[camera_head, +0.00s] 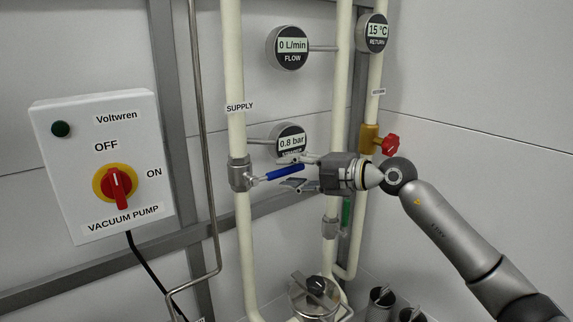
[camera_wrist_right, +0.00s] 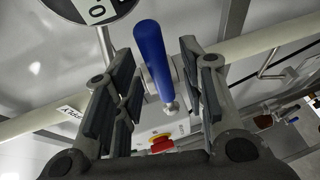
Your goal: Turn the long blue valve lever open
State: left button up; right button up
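The long blue lever (camera_head: 284,173) sits on the grey valve (camera_head: 240,174) of the cream SUPPLY pipe (camera_head: 235,130). It sticks out to the right and slightly up, across the upright pipe. My right gripper (camera_head: 294,172) comes in from the right with its fingers at the lever's free end. In the right wrist view the blue lever (camera_wrist_right: 153,60) stands between the two open fingers, with gaps visible on both sides. I see no firm contact. My left gripper is not in view.
The flow gauge (camera_head: 289,47) reads 0 L/min and the pressure gauge (camera_head: 291,141) 0.8 bar, just above my gripper. A red valve handle (camera_head: 390,145) is near my right wrist. A vacuum pump box (camera_head: 102,165) hangs left. Metal containers (camera_head: 380,300) stand below.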

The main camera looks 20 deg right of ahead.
jog(key=shift+x, duration=0.9)
grip_shut()
